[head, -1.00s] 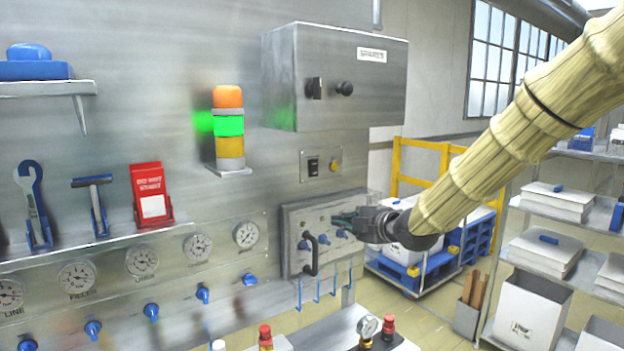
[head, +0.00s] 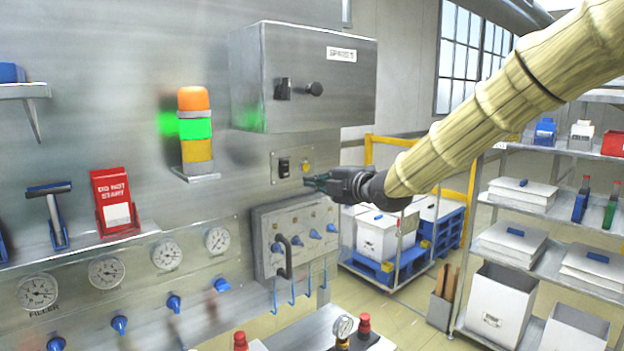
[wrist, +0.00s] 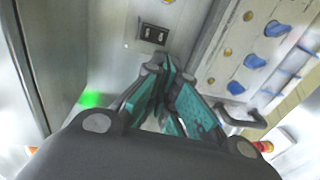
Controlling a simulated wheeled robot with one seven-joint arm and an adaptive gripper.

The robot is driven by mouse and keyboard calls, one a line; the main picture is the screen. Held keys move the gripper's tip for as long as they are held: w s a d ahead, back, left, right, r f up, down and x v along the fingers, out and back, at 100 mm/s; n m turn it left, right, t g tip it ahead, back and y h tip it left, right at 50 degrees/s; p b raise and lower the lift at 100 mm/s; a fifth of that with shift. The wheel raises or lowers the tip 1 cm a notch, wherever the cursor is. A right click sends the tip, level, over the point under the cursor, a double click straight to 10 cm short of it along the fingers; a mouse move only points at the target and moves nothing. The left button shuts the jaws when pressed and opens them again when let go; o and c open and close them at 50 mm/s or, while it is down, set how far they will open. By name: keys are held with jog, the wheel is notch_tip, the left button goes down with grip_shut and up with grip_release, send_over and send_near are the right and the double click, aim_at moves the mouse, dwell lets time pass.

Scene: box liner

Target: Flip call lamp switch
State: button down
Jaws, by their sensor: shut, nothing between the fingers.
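The black switch (head: 284,167) sits on a small metal plate (head: 293,175) on the steel wall, with a round amber button or lamp (head: 306,165) to its right. The wrist view shows the dark switch (wrist: 153,34) just beyond the fingertips. Which way the switch is tipped is too small to tell. My gripper (head: 310,182) is shut and empty, with teal finger pads. It is just right of and slightly below the switch in the head view. In the wrist view my gripper (wrist: 166,68) points toward the plate, and contact is not visible.
A grey cabinet (head: 310,85) juts out above the plate. A panel with blue knobs and a dark handle (head: 290,258) juts out below. A signal tower (head: 195,130) with its green section lit stands left. Shelves (head: 545,215) stand right.

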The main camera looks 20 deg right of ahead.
aim_at(280, 176)
jog(key=shift+p+x, duration=2.95)
jog(key=shift+x, duration=3.35)
jog(key=shift+a+f, duration=0.1)
